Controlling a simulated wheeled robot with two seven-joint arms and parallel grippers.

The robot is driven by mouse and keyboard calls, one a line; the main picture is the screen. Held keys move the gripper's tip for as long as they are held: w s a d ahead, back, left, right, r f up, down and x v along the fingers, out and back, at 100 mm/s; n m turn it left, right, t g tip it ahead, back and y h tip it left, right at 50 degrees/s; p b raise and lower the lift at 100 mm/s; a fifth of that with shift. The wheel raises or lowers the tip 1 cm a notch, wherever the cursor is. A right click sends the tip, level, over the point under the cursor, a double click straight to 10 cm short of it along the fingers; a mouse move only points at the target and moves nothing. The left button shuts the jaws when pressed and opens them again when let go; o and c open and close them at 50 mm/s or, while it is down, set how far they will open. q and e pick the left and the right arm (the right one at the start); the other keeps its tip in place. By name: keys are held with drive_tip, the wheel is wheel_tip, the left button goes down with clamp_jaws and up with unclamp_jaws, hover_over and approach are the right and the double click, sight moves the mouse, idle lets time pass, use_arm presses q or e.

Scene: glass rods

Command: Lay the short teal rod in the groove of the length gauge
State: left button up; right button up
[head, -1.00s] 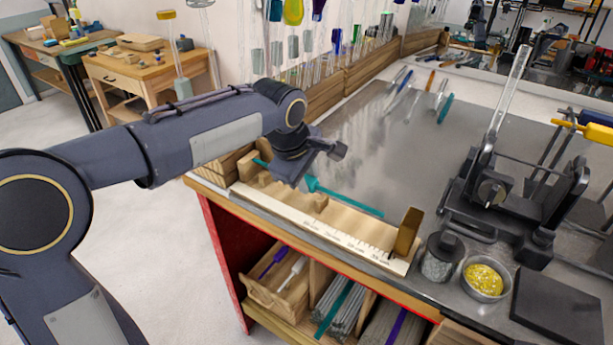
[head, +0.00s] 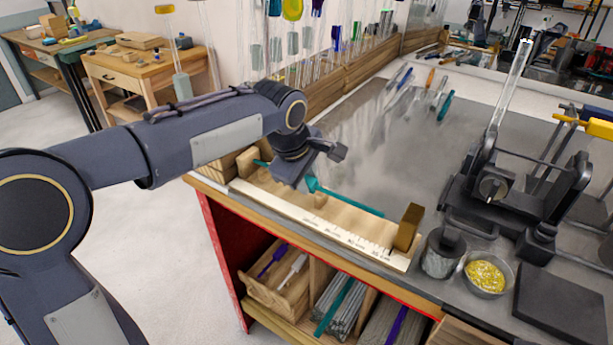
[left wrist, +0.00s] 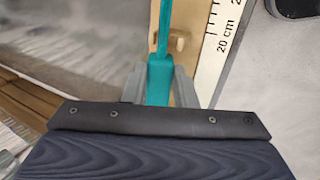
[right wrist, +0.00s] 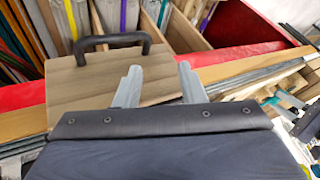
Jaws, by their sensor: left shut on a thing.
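The short teal rod (head: 348,201) lies lengthwise along the length gauge, a wooden bar with a white printed scale (head: 310,224) and a wooden end block (head: 408,228). My left gripper (head: 306,182) is shut on the rod near its thicker part. In the left wrist view, the rod (left wrist: 163,45) runs between the fingers (left wrist: 158,85) and over a wooden support (left wrist: 178,42) beside the scale. I cannot tell whether the rod touches the groove. My right gripper (right wrist: 158,82) shows only in its wrist view, open and empty.
Several tools lie at the back of the grey bench top (head: 385,145). A wooden front with a black handle (right wrist: 112,40) lies ahead of my right gripper.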

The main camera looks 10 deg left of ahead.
use_arm(q)
drive_tip(key=shift+f+b, duration=0.3)
drive_tip(key=shift+f, duration=0.1)
idle(0.3)
drive_tip(key=o, duration=1.1)
